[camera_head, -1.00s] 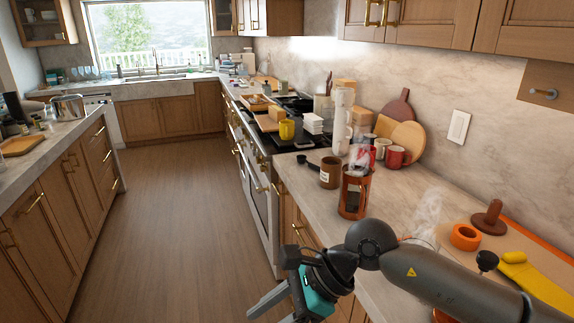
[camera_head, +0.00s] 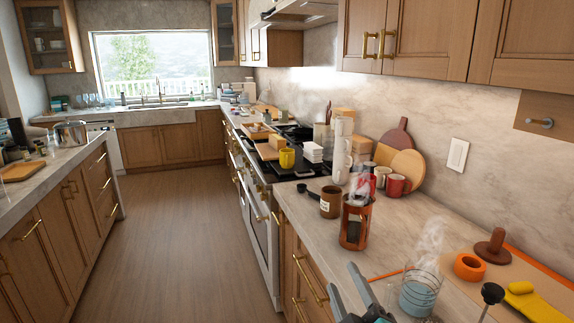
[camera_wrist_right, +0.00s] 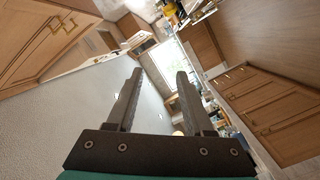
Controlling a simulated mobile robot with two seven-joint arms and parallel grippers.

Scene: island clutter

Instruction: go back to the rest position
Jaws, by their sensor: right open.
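My right gripper (camera_head: 358,292) shows at the bottom edge of the head view, in front of the right counter's edge. In the right wrist view the same gripper (camera_wrist_right: 156,92) has its two fingers apart with nothing between them. It is open and empty. Most of my right arm is out of the head view. My left gripper is not in either view.
A steaming glass (camera_head: 418,294) stands on the right counter close to my right gripper. Beyond it are a copper-coloured press (camera_head: 354,224), a brown jar (camera_head: 330,202) and red mugs (camera_head: 396,185). Orange tape (camera_head: 468,266) lies right. The floor (camera_head: 170,240) is clear.

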